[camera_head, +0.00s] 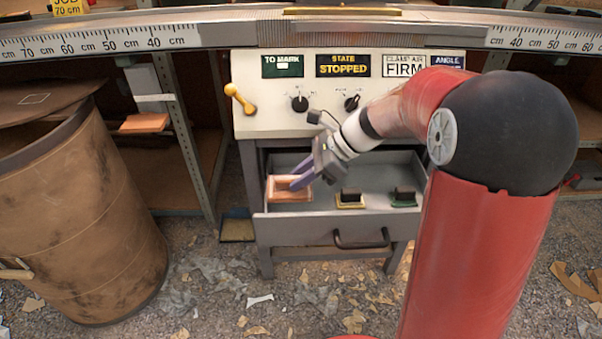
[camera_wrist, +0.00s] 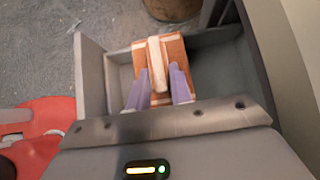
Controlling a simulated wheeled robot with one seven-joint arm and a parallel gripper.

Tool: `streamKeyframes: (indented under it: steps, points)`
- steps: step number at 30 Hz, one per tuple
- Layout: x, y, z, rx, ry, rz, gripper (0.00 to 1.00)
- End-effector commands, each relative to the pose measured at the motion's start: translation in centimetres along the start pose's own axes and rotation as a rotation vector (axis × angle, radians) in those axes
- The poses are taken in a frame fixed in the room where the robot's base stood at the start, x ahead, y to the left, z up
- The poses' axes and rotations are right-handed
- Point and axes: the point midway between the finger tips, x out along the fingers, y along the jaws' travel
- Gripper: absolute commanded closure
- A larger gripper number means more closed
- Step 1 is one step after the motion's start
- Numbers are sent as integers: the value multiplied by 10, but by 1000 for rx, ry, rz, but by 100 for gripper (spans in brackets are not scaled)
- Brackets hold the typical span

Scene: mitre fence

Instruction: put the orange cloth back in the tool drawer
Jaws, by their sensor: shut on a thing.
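The tool drawer (camera_head: 325,224) is pulled open under the control panel. The orange cloth (camera_head: 287,195), a squarish folded pad with a pale raised ridge, is inside the drawer's left end. It also shows in the wrist view (camera_wrist: 177,52). My gripper (camera_head: 298,182) reaches down into the drawer from the upper right. Its purple fingers (camera_wrist: 159,88) are shut on the ridge, one on each side. The cloth looks low, within the drawer walls; whether it touches the floor cannot be told. Its underside is hidden.
A yellow-based block (camera_head: 350,200) and a green-based block (camera_head: 404,198), both with black tops, sit to the right in the drawer. A brown drum (camera_head: 85,215) stands left. Another flat orange piece (camera_head: 145,122) lies on the left shelf. The control panel (camera_head: 270,120) overhangs the drawer.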

Motion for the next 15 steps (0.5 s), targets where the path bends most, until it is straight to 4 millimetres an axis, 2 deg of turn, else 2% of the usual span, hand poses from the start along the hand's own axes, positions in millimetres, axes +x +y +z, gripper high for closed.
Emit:
streamKeyframes:
  steps: [2,3,8,15]
  points:
    - [0,0,0,0,0,0,100]
    - [0,0,0,0,0,0,77]
    - [0,0,0,0,0,0,57]
    - [0,0,0,0,0,0,57]
